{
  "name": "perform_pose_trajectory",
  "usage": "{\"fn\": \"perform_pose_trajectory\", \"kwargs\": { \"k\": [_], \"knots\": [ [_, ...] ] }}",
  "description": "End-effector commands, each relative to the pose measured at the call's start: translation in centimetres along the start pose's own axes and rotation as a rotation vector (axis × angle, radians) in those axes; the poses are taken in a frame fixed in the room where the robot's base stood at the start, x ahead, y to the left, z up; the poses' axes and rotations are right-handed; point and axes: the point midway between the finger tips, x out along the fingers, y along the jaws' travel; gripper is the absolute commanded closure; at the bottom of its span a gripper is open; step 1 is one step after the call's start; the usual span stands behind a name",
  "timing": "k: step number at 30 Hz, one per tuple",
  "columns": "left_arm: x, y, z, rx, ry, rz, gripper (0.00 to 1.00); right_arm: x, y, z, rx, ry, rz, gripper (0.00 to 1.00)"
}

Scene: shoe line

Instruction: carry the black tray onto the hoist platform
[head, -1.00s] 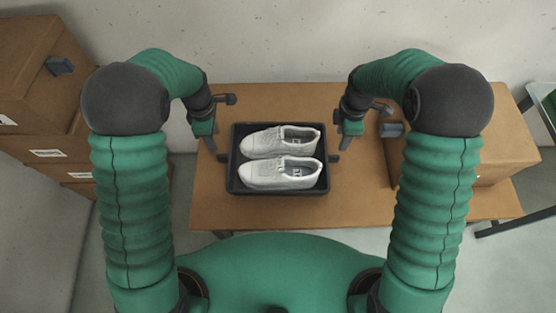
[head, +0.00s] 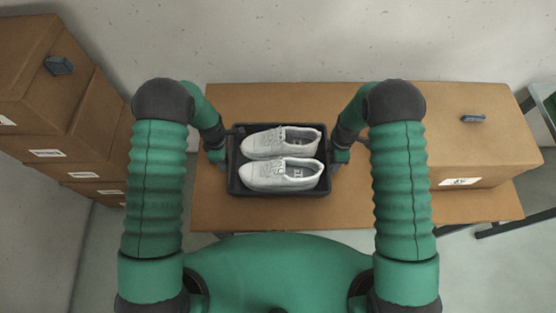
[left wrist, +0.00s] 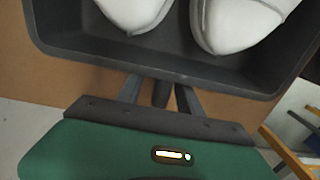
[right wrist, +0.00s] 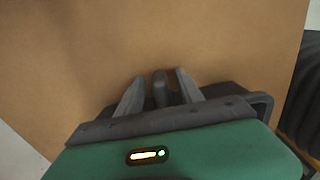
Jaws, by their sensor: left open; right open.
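The black tray (head: 236,190) lies flat on the brown table and holds two white shoes (head: 282,175) side by side. Its near wall also shows in the left wrist view (left wrist: 90,55), and a corner in the right wrist view (right wrist: 262,102). My left gripper (head: 222,158) is at the tray's left side; its open fingers (left wrist: 160,92) stand either side of a dark handle. My right gripper (head: 338,160) is at the right side, its open fingers (right wrist: 158,88) also either side of a handle (right wrist: 160,80). I cannot clearly identify the hoist platform.
A large carton (head: 455,130) with a dark handle stands on the table (head: 270,215) to the right. Several stacked cartons (head: 60,115) stand at the left. A dark-framed structure (head: 540,105) is partly cut off at the right edge. A wall closes the back.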

Motion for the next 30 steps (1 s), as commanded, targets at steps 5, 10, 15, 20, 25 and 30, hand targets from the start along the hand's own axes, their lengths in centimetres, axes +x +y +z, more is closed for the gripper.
{"fn": "perform_pose_trajectory", "kwargs": {
  "k": [5,10,15,20,25,30],
  "knots": [
    [0.69,-0.02,0.05,0.0,0.0,0.0,0.56,0.68,0.01,0.05,-0.001,0.0,0.001,0.56],
    [0.7,-0.01,0.03,0.001,0.0,0.0,0.56,0.69,0.02,0.02,-0.001,0.0,0.0,0.56],
    [0.7,0.0,0.02,0.001,0.0,0.0,0.75,0.69,0.02,0.01,-0.001,0.0,0.0,0.75],
    [0.69,0.0,0.02,0.001,0.0,0.0,0.96,0.68,0.02,0.01,0.0,0.0,0.0,0.96],
    [0.68,0.0,0.02,0.001,0.0,0.0,1.0,0.66,0.02,0.01,-0.001,0.0,0.0,1.0],
    [0.67,0.01,0.03,0.001,0.0,0.0,1.0,0.65,0.02,0.02,0.0,0.0,0.0,1.0]
  ]
}}
